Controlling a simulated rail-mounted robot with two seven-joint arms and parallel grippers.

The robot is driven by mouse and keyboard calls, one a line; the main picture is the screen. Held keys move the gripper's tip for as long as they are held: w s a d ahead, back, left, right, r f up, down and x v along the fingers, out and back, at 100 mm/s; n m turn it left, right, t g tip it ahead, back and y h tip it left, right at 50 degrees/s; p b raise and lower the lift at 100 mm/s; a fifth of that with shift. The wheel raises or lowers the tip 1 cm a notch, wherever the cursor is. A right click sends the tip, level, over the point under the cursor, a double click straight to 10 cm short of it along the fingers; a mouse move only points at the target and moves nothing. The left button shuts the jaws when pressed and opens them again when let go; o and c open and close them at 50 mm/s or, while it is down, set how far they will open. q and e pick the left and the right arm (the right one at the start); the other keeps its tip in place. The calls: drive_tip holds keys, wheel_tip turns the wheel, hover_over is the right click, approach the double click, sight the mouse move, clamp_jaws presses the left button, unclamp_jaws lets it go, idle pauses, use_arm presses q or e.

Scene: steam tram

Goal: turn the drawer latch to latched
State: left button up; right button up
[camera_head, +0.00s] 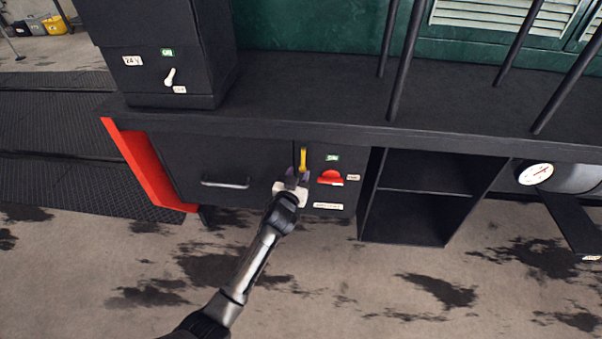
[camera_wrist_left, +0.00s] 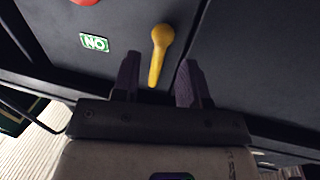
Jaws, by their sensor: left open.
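The yellow drawer latch (camera_head: 303,159) sits on the dark cabinet front, right of the drawer (camera_head: 215,165). In the head view its handle runs roughly up and down. My left gripper (camera_head: 297,178) is just below the latch and hides part of it. In the left wrist view the latch (camera_wrist_left: 159,55) points toward the gap between the two open fingers of my left gripper (camera_wrist_left: 160,82). The fingers hold nothing, and whether one touches the latch I cannot tell. My right gripper does not show.
A grey drawer handle (camera_head: 225,184) is to the left. A red knob (camera_head: 331,177) and a green label (camera_head: 333,158) are close on the right. An open shelf (camera_head: 415,190) is further right, and a gauge (camera_head: 536,174) beyond it. The stained floor in front is clear.

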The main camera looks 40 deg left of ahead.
sight(302, 166)
use_arm(q)
drive_tip(key=shift+b+x, duration=0.4)
drive_tip(key=shift+x, duration=1.15)
clamp_jaws()
